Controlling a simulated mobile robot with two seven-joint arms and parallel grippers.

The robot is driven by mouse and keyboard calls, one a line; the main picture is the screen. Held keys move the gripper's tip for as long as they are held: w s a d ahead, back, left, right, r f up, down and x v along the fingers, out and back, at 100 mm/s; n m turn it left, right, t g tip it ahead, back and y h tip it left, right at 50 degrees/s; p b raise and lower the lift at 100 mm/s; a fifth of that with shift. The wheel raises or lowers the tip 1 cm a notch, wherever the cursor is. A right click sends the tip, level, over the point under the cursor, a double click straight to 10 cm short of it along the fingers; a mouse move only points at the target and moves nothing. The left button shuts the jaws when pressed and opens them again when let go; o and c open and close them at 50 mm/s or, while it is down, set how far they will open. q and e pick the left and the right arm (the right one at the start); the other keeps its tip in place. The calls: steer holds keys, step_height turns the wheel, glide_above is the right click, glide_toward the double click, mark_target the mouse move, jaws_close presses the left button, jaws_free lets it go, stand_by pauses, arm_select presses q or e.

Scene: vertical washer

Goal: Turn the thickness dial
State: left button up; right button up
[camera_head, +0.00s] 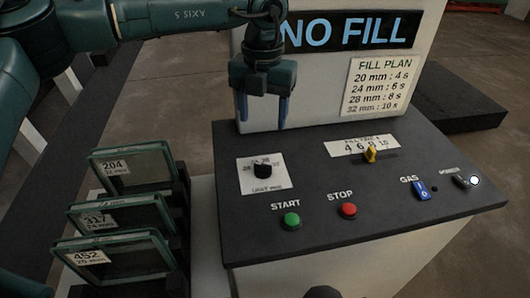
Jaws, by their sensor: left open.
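The thickness dial (262,171) is a black knob on a white plate with numbers around it, at the left of the dark control panel. The plate's small print is hard to read, and I cannot tell exactly where the knob points. My left gripper (262,121) comes down from above, with its two blue fingers spread apart and nothing between them. In the picture it is above the dial, in front of the white upright board, and apart from the dial.
The panel (330,222) also has a green START button (291,220), a red STOP button (348,210), a yellow fill-time lever (370,155), a blue GAS switch (421,190) and another switch (465,181). A fill plan sheet (379,87) is on the board. Framed glass panes (122,223) stand at the left.

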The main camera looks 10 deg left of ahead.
mark_target(263, 169)
arm_select(q)
step_height(263, 169, down, 12)
steer(key=shift+s+d+f+p, duration=0.1)
steer(key=shift+f+p, duration=0.05)
steer(key=shift+p, duration=0.95)
steer(key=shift+c, duration=0.3)
steer(key=c, duration=0.9)
